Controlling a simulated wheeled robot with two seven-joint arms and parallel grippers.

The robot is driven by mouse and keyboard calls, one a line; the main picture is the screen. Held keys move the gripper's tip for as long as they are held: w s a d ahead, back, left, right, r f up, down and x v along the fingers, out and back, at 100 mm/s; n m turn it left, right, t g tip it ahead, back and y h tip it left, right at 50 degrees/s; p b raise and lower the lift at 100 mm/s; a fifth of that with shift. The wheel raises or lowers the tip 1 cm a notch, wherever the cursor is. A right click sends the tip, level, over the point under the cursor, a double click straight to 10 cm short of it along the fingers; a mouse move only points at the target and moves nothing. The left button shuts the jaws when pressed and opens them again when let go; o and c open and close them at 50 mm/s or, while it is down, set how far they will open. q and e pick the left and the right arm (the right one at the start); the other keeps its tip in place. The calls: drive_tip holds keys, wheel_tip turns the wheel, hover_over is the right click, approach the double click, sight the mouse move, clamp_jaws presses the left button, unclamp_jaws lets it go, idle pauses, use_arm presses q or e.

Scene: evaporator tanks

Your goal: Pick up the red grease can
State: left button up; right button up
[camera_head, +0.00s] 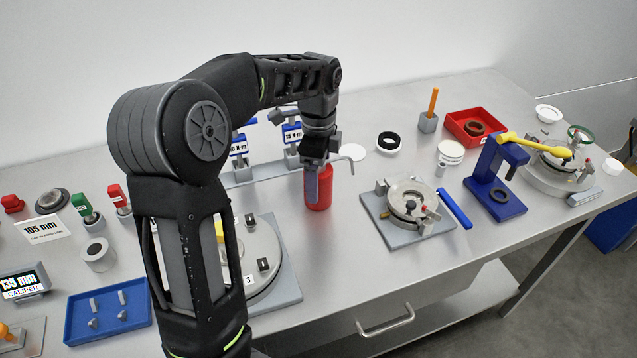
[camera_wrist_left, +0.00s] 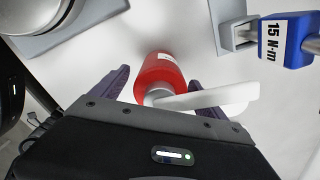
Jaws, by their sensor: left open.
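The red grease can (camera_head: 319,198) stands upright on the metal bench, in the middle of the head view. A pale spout or lever (camera_wrist_left: 215,97) extends from the can's top toward the right. My right gripper is in neither view.
A round plate fixture (camera_head: 288,262) sits left of the can and a clamp fixture (camera_head: 408,205) to its right. A blue tray (camera_head: 108,315) lies at front left. Bare bench lies in front of the can.

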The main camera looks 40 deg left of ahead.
use_arm(q)
drive_tip(key=c, duration=1.8)
drive_tip(key=shift+r, duration=0.1)
drive_tip(key=shift+r, duration=0.45)
wheel_tip(320, 180, up, 6)
drive_tip(key=shift+r+b, duration=0.1)
drive_tip(key=shift+b, duration=0.2)
wheel_tip(320, 180, up, 2)
drive_tip(key=shift+r+p, duration=0.1)
drive_tip(key=shift+p, duration=0.75)
drive_tip(key=shift+r+p, duration=0.4)
drive_tip(key=shift+p, duration=0.05)
drive_tip(key=shift+f, duration=0.1)
